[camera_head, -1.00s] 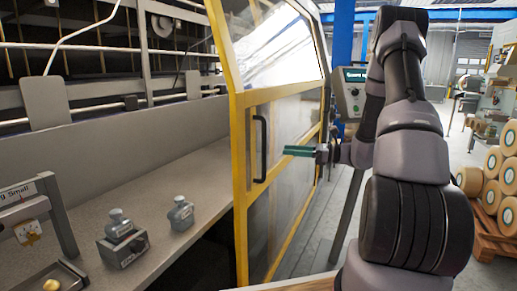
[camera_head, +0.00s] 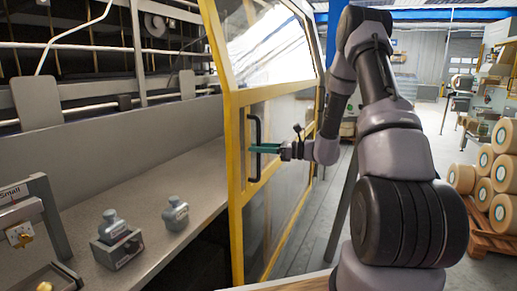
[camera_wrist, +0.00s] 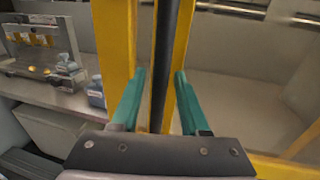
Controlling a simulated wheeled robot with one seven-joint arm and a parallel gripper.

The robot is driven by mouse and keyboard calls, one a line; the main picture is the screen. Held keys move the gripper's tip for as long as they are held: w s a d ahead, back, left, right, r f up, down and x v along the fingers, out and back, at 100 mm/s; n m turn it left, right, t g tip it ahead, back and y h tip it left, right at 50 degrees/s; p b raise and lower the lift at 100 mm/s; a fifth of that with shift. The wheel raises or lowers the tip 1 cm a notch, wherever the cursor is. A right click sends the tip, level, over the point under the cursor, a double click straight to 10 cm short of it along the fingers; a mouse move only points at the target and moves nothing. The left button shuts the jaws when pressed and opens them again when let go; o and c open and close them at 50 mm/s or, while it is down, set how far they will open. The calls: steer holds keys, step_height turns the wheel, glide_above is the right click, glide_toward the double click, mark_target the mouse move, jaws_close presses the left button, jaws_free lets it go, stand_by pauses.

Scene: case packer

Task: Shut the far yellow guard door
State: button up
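The yellow guard door (camera_head: 237,190) stands open, jutting out from the machine bench, with clear panels in a yellow frame. Its black upright bar handle (camera_head: 254,128) is on the near edge. My gripper (camera_head: 262,148) is at the handle's height, with its green fingers reaching the bar. In the wrist view the handle (camera_wrist: 166,40) runs upright between the two spread fingers of my gripper (camera_wrist: 160,78), with gaps visible on both sides. The fingers are not closed on it. The yellow door frame (camera_wrist: 114,40) is just behind. The door's hinge side is not clearly visible.
A pallet (camera_head: 480,238) of rolls (camera_head: 503,172) stands at the right. Grey floor is free behind the door.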

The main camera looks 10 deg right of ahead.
jaws_close()
stand_by(1.2)
